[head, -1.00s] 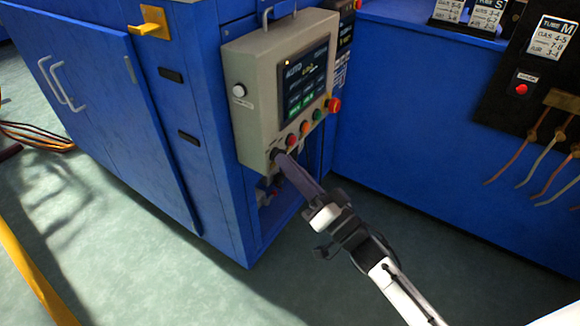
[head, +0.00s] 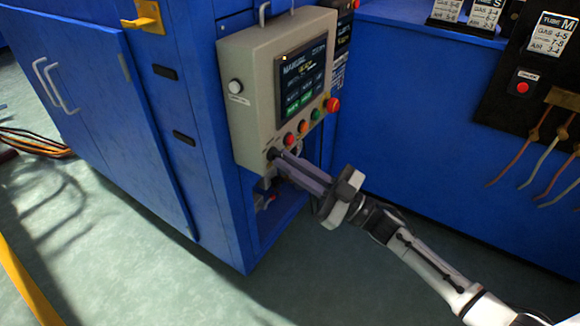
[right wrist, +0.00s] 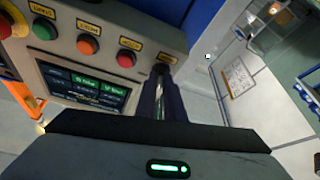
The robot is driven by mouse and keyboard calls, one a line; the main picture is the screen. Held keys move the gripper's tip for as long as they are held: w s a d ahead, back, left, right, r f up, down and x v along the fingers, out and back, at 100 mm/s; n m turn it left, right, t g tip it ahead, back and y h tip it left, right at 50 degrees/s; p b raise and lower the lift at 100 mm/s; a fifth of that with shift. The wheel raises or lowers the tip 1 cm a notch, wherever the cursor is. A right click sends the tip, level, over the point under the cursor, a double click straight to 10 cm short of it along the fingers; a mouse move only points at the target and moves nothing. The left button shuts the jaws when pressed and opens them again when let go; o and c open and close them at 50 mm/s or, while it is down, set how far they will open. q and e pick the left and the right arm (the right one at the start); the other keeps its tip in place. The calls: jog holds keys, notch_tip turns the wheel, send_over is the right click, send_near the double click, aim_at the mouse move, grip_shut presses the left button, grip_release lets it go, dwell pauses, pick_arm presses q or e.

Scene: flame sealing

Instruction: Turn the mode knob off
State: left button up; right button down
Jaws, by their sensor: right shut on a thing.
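The mode knob (head: 273,154) is a small dark knob at the lower left corner of the grey control box (head: 246,100). My right gripper (head: 280,158) is shut on it, with its long fingers reaching in from the lower right. In the right wrist view the knob (right wrist: 161,70) sits between the fingertips, below a yellow label, and is mostly hidden by them. The screen (head: 303,80) on the box reads "MANUAL". My left gripper is in neither view.
Red, orange and green buttons (head: 303,126) run beside the knob, with a red emergency button (head: 333,105) at the right end. The box hangs on a blue cabinet (head: 215,200). A dark panel with hoses (head: 540,120) is at the right. Green floor lies open in front.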

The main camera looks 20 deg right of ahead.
jog(key=n+g, duration=0.1)
jog(key=n, duration=0.1)
jog(key=n+g+y, duration=0.1)
jog(key=n, duration=0.2)
jog(key=n+g, duration=0.1)
jog(key=n, duration=0.2)
jog(key=shift+w+d+r+g+y, duration=0.2)
jog(key=shift+g+y, duration=0.1)
jog(key=shift+g, duration=0.1)
jog(key=c, duration=1.9)
grip_release()
jog(key=shift+o, duration=0.2)
